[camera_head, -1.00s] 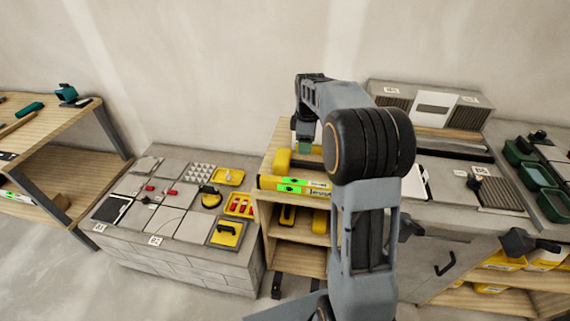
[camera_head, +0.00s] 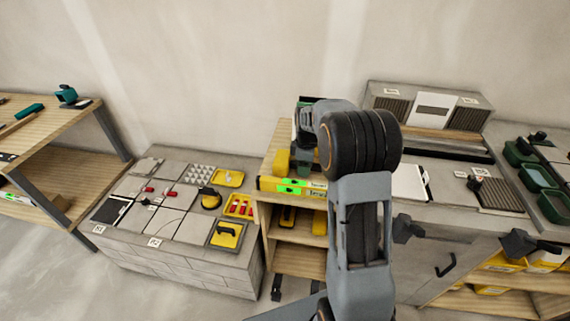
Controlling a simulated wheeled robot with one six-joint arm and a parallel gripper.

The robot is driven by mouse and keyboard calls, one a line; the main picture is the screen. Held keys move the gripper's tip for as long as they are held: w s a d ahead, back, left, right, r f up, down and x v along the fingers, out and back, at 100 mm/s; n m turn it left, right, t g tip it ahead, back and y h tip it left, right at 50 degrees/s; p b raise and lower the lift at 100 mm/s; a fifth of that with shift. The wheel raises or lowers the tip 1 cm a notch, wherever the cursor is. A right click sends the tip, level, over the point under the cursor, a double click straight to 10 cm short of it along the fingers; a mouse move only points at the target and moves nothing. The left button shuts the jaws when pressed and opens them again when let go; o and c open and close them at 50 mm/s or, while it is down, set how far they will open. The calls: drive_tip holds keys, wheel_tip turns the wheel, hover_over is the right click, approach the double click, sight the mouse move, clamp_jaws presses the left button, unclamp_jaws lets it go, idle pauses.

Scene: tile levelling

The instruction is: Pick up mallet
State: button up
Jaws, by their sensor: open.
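A rounded yellow object (camera_head: 282,161) lies on top of the wooden shelf unit (camera_head: 267,168), behind the green spirit level (camera_head: 292,186). It may be the mallet's head, but my arm hides what lies to its right, so I cannot tell for sure. My gripper (camera_head: 304,163) points down over the shelf top, just right of the yellow object. It is open, and its fingertips are mostly hidden behind the arm. I cannot see whether it touches anything.
A grey block table (camera_head: 185,258) with tiles and yellow trays stands to the left. A wooden workbench (camera_head: 60,125) with tools is at the far left. A grey counter (camera_head: 440,205) with tile samples is at the right. A wall closes off the back.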

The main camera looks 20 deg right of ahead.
drive_tip(key=shift+c, duration=0.4)
drive_tip(key=shift+r, duration=0.1)
clamp_jaws()
